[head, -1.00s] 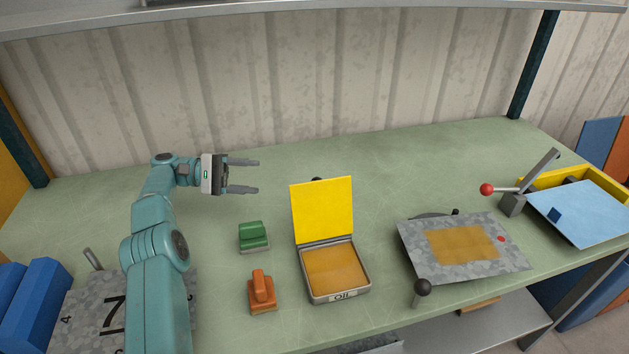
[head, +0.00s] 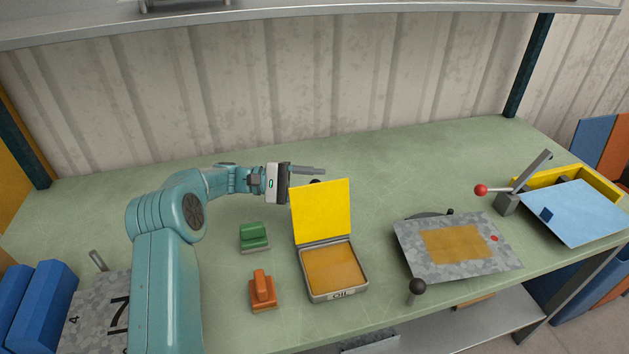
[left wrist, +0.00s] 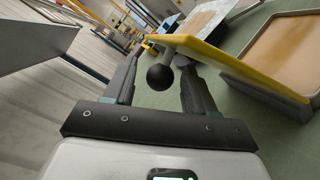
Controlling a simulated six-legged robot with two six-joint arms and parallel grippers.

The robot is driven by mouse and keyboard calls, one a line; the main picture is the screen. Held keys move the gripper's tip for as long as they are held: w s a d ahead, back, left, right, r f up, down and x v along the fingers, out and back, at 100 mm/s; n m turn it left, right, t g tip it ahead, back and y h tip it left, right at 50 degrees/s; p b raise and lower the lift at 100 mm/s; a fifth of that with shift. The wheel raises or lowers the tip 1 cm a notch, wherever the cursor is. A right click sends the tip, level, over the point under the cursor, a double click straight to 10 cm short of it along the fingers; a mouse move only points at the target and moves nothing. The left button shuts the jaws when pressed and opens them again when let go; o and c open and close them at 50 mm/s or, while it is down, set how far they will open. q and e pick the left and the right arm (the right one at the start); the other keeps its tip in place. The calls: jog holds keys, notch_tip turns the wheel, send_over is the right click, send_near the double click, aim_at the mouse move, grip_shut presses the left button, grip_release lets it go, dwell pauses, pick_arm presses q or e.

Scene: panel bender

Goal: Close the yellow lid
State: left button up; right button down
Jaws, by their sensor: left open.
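The yellow lid (head: 321,211) stands upright, hinged at the back of the oil box (head: 335,271), whose orange-brown inside lies open. My left gripper (head: 310,178) is behind the lid's top left edge, pointing right; its lower finger is hidden by the lid. In the left wrist view the open fingers (left wrist: 158,85) reach toward a black ball knob (left wrist: 160,77) beside the yellow lid (left wrist: 225,62). The knob appears between the fingers; I cannot tell whether they touch it. My right gripper is not in view.
A green-handled block (head: 254,237) and an orange-handled block (head: 263,291) stand left of the box. A metal plate (head: 412,261) with a brown patch lies right. A lever with a red ball (head: 481,190) and a yellow tray (head: 568,180) are farther right. The back of the table is clear.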

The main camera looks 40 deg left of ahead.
pick_arm(q)
jog(key=shift+w+d, duration=0.1)
jog(key=shift+d, duration=0.2)
jog(key=shift+w, duration=0.1)
